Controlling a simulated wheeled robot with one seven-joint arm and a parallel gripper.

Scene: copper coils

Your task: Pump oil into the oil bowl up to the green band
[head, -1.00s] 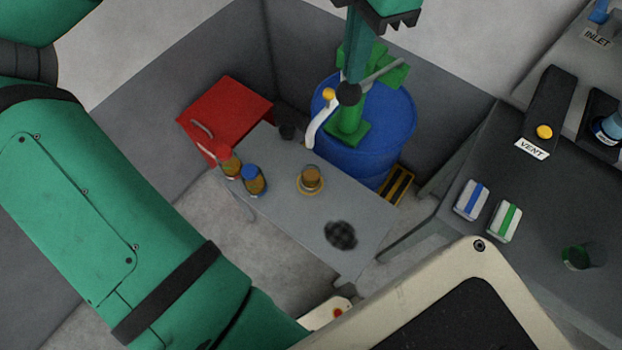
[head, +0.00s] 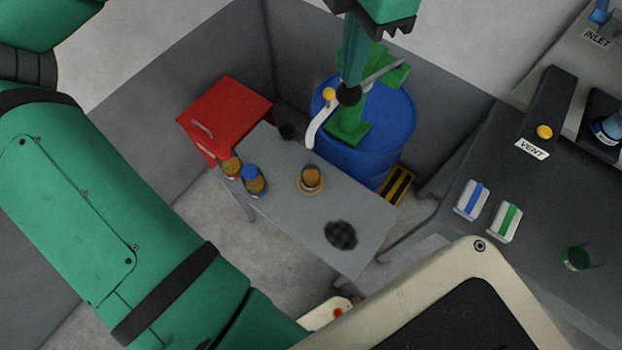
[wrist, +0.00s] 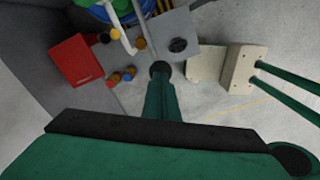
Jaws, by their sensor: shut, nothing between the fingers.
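The green hand pump (head: 350,128) stands on the blue drum (head: 395,125), with a grey lever (head: 382,72) and a white curved spout (head: 318,122). The spout's end is over the grey table's (head: 365,205) back part.
A dark bench (head: 575,195) with a vent unit is right.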

